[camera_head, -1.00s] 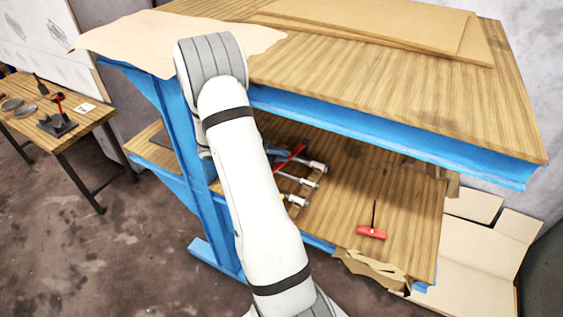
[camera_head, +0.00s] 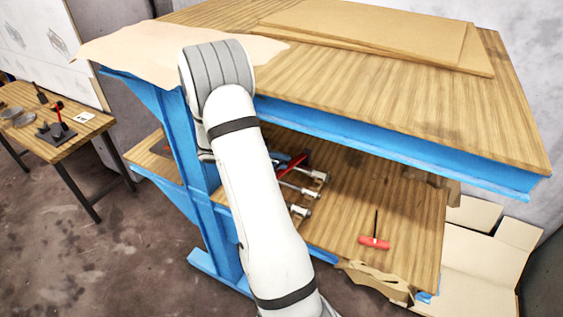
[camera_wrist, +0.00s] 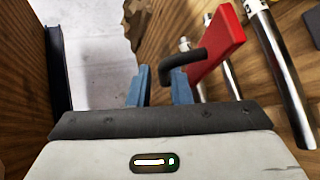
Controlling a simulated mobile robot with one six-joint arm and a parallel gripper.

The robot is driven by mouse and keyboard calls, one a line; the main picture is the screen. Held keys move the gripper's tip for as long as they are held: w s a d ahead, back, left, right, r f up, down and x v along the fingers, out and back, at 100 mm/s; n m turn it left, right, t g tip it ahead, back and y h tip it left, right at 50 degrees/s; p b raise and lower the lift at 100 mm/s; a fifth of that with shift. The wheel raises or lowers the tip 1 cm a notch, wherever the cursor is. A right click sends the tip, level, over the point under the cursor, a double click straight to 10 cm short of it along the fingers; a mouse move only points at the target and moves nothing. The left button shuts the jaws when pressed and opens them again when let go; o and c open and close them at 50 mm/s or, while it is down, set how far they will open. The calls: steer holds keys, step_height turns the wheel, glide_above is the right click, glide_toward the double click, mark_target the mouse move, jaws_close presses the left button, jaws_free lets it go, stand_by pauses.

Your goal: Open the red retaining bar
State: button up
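The red retaining bar (camera_wrist: 222,42) is a flat red plate with a bent black handle (camera_wrist: 185,58), at the upper right of the wrist view. It lies across metal rods (camera_wrist: 275,75). In the head view the red bar (camera_head: 291,166) shows on the lower shelf, partly hidden by my arm. My gripper (camera_wrist: 160,78) has two blue fingers standing apart. The end of the black handle shows at the gap, close to the right finger; I cannot tell whether they touch.
The blue-framed bench has an upper wooden top (camera_head: 390,95) just above my gripper and a lower shelf (camera_head: 350,210). A red-handled tool (camera_head: 374,243) lies on that shelf. A side table (camera_head: 60,150) with tools stands at the left. Cardboard (camera_head: 490,255) lies at the lower right.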

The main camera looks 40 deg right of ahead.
steer(key=w+a+r+b, duration=0.1)
steer(key=w+a+b, duration=0.4)
steer(key=a, duration=0.9)
steer(key=shift+w+r, duration=0.3)
steer(key=shift+w, duration=0.8)
steer(key=s+a+r+n+t+y, duration=0.1)
steer(key=s+a+r+t+y, duration=0.1)
steer(key=s+a, duration=0.3)
steer(key=s+a+r+n+t+y, duration=0.1)
steer(key=s+a+r+t+y, duration=0.2)
steer(key=s, duration=0.7)
steer(key=s+a+r+n+t+y, duration=0.1)
steer(key=s+a+r+t+y, duration=0.2)
steer(key=s+a+y, duration=0.3)
steer(key=shift+s+a+r+t, duration=0.25)
steer(key=shift+s+a+t, duration=0.25)
steer(key=shift+s, duration=0.25)
steer(key=shift+s+a+y, duration=0.2)
steer(key=shift+y, duration=0.1)
steer(key=shift+c, duration=0.4)
steer(key=shift+a, duration=0.1)
jaws_close()
